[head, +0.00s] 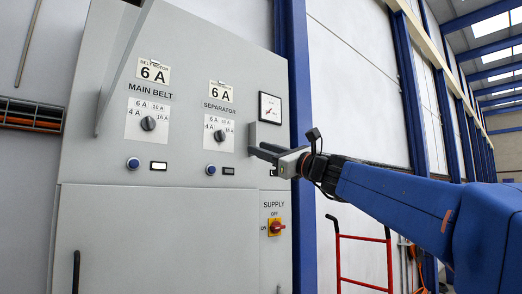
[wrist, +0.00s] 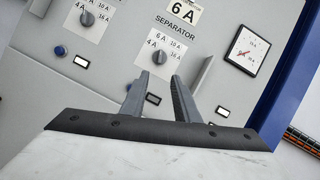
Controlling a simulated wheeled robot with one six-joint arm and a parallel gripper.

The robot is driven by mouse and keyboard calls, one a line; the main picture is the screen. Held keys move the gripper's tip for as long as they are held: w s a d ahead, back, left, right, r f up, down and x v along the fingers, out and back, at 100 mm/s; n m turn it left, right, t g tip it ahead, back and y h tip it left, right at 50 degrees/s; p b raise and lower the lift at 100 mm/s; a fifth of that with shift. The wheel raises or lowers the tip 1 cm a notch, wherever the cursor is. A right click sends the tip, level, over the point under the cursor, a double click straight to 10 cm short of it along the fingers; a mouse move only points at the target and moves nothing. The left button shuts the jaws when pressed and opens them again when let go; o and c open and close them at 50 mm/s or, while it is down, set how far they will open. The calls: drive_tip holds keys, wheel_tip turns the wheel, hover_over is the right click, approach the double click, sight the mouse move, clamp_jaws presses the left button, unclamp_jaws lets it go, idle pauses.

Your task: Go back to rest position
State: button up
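The separator knob (wrist: 158,56) is just beyond the fingertips there, and I cannot tell any contact. In the head view the separator knob (head: 219,136) and the main belt knob (head: 148,123) are both clear of the gripper.
A blue button (head: 133,163) and a small display (head: 158,165) are under each knob. A raised cover panel (head: 124,70) juts out at upper left. A red hand truck (head: 362,255) stands right of the cabinet.

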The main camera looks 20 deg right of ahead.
drive_tip(key=s+a+f+n+g+h, duration=0.1)
drive_tip(key=s+a+f+n+g, duration=0.25)
drive_tip(key=f, duration=0.75)
drive_tip(key=s+a+f+n+g+h, duration=0.1)
drive_tip(key=s+a+f+n+g, duration=0.3)
drive_tip(key=f, duration=0.6)
drive_tip(key=s+a+f+n+g, duration=0.1)
drive_tip(key=s+a+f+n, duration=0.1)
drive_tip(key=f+n, duration=0.65)
drive_tip(key=s+d+f+n+g+h, duration=0.2)
drive_tip(key=s+f, duration=0.4)
drive_tip(key=f, duration=0.5)
drive_tip(key=s+d+f+n+g+h, duration=0.2)
drive_tip(key=s+d+f+n+h, duration=0.1)
drive_tip(key=f, duration=0.8)
drive_tip(key=s+d+f+n+g+h, duration=0.2)
drive_tip(key=s+d+f+n, duration=0.2)
drive_tip(key=s+f, duration=0.6)
drive_tip(key=shift+d+f+n+g+h, duration=0.2)
drive_tip(key=shift+f+n+g+h, duration=0.2)
drive_tip(key=shift+f+n, duration=0.4)
drive_tip(key=shift+s, duration=0.1)
